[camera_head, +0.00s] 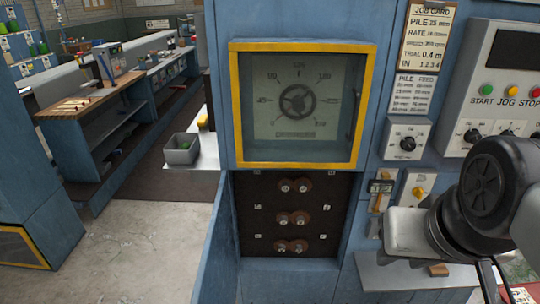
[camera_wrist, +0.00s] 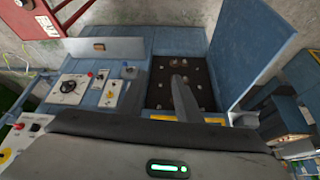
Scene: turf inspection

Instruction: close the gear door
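The gear door (camera_head: 222,235) is a blue panel standing open at the left side of the gear compartment (camera_head: 265,245). In the wrist view the open door (camera_wrist: 252,55) stands to the right of the dark compartment (camera_wrist: 200,75). Inside the compartment are several small round gears on shafts. My gripper (camera_head: 393,235) is at the right of the compartment, in front of the control panel and apart from the door. In the wrist view a grey finger part (camera_wrist: 179,82) overlaps the compartment; I cannot tell how far the fingers are apart.
A yellow-framed window (camera_head: 300,160) with a handwheel or dial behind it sits above the compartment. Knobs and a switch (camera_head: 380,188) are on the panel near my gripper. A small shelf (camera_head: 400,275) juts out below. Open floor (camera_head: 120,250) lies to the left.

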